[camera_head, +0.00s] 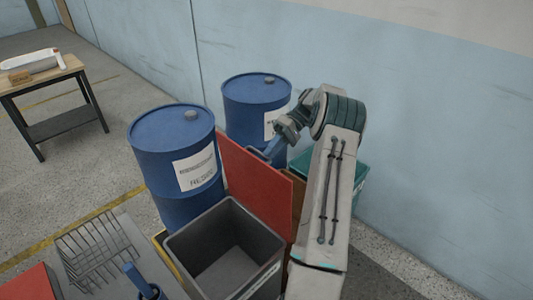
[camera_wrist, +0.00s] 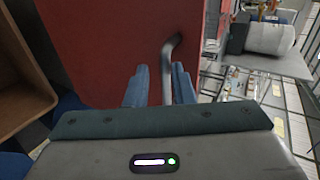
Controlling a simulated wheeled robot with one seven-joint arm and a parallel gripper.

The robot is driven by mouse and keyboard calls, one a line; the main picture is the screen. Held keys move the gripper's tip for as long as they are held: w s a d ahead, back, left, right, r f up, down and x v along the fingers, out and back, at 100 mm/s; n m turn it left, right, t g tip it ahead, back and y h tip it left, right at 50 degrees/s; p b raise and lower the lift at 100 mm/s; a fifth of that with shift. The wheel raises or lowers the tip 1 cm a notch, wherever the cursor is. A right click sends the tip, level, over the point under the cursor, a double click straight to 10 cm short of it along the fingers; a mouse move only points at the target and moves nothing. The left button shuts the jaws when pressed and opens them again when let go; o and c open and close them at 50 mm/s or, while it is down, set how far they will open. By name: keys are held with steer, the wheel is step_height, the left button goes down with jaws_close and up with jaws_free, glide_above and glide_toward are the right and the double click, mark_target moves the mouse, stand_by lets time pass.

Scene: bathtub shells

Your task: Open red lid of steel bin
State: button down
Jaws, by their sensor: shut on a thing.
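The steel bin (camera_head: 176,240) is a grey square box in the head view, with its top open and its dark inside showing. Its red lid (camera_head: 255,190) stands steeply raised along the bin's far right side. My gripper (camera_head: 272,147) is at the upper edge of the lid, partly hidden behind it and my arm. In the wrist view the red lid (camera_wrist: 100,45) fills the upper middle. A bent metal handle (camera_wrist: 169,55) on it runs down between the blue fingers of my gripper (camera_wrist: 159,80), which are shut on it.
Two blue drums (camera_head: 165,140) (camera_head: 243,95) stand behind the bin, the nearer one close to the lid. A teal container (camera_head: 361,172) is beyond my arm. A wire rack (camera_head: 95,245) and another red panel (camera_head: 30,285) are at left. A table (camera_head: 50,85) stands far left.

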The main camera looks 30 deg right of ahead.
steer(key=shift+s+d+f, duration=0.15)
steer(key=shift+s+f, duration=0.05)
steer(key=shift+f, duration=0.35)
steer(key=shift+s+d+f, duration=0.15)
steer(key=shift+f, duration=0.4)
steer(key=c, duration=1.5)
jaws_free()
steer(key=shift+w+r, duration=0.2)
steer(key=shift+w, duration=0.05)
steer(key=shift+r, duration=0.1)
steer(key=p+v, duration=0.4)
steer(key=v, duration=0.3)
steer(key=shift+w+d, duration=0.1)
steer(key=shift+d, duration=0.1)
